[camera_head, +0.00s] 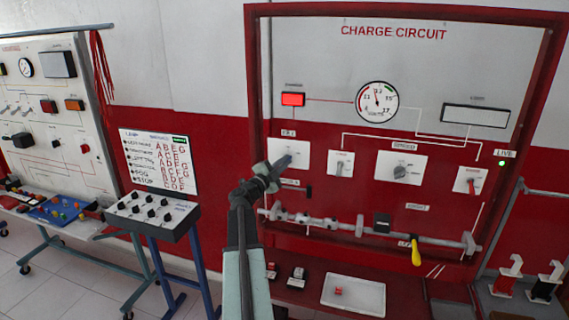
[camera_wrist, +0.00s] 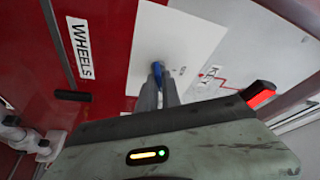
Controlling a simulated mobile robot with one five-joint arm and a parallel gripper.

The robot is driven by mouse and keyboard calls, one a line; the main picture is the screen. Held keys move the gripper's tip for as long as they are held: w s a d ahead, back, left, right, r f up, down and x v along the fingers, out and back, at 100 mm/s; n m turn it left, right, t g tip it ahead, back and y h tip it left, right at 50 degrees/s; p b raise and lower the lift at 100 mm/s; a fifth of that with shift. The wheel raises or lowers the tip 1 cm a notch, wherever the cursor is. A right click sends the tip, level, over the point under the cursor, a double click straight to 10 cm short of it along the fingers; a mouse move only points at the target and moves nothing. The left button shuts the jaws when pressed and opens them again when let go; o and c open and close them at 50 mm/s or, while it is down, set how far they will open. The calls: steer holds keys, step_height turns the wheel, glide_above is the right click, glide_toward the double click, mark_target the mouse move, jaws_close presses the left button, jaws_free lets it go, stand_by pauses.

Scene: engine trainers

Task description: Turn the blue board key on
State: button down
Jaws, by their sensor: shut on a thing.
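The blue key (camera_wrist: 157,68) sits on a white plate (camera_wrist: 185,40) marked KEY, seen in the wrist view. My gripper (camera_wrist: 162,85) is shut on the key, with one grey finger on each side of it. Only a small blue part shows between the fingers. In the head view my gripper (camera_head: 281,162) reaches the white key plate (camera_head: 301,148) on the left of the red CHARGE CIRCUIT board (camera_head: 330,165). The key itself is too small and covered to make out there.
A lit red indicator (camera_head: 293,99) and a round gauge (camera_head: 377,102) are above the plate. A grey switch (camera_head: 341,163), a rotary knob (camera_head: 401,169) and a red switch (camera_head: 470,183) are to the right. A horizontal rail (camera_head: 340,225) runs below. A grey console (camera_head: 152,214) stands left of my arm.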

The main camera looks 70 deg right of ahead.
steer(key=c, duration=1.5)
jaws_free()
steer(key=shift+c, duration=0.2)
steer(key=shift+a, duration=0.1)
steer(key=b+v, duration=0.1)
steer(key=v, duration=0.6)
steer(key=shift+a, duration=0.3)
steer(key=shift+w, duration=0.1)
